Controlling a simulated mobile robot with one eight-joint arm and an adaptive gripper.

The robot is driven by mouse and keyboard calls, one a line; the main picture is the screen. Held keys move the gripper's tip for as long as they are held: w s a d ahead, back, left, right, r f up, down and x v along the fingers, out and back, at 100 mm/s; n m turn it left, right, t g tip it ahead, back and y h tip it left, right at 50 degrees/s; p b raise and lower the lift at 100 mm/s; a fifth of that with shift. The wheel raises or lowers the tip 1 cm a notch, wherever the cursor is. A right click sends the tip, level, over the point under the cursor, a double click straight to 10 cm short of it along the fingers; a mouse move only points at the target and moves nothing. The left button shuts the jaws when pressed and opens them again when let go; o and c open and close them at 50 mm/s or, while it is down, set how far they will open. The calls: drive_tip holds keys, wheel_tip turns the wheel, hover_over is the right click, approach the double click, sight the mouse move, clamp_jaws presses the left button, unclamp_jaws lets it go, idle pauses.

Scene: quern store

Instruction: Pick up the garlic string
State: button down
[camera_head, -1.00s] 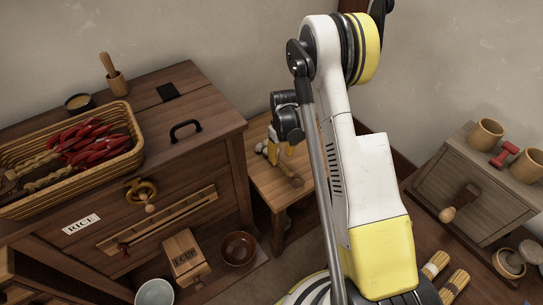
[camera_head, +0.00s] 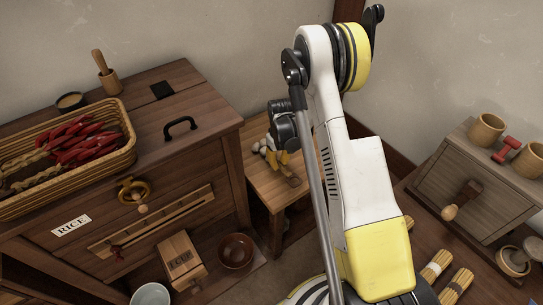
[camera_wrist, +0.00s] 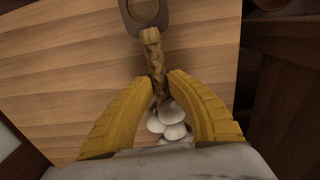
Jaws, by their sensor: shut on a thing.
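The garlic string is a braid of tan stems with white bulbs. It lies on the small wooden table, its bulbs (camera_head: 259,147) showing beside my gripper in the head view. In the wrist view its braid (camera_wrist: 152,58) runs up from between my yellow fingers to a brown loop (camera_wrist: 146,10), and white bulbs (camera_wrist: 172,117) sit at the near end. My gripper (camera_wrist: 160,92) is shut on the garlic string, a finger on each side. In the head view my gripper (camera_head: 279,158) is low at the table top. Whether the string touches the wood is unclear.
The small table (camera_head: 262,185) stands beside a large wooden chest (camera_head: 205,130) bearing a basket (camera_head: 125,150) of red peppers. A grey-brown cabinet (camera_head: 462,180) with mugs is at the right. The table top around the string looks clear.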

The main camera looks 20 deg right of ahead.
sight(279, 163)
wheel_tip(279, 163, up, 4)
drive_tip(key=shift+r+p, duration=0.1)
drive_tip(key=shift+p, duration=1.15)
drive_tip(key=s+d+r+p, duration=0.2)
drive_tip(key=s+r+p, duration=0.2)
drive_tip(key=s, duration=0.7)
wheel_tip(279, 163, up, 3)
drive_tip(key=shift+s+d+f, duration=0.15)
drive_tip(key=shift+d, duration=0.2)
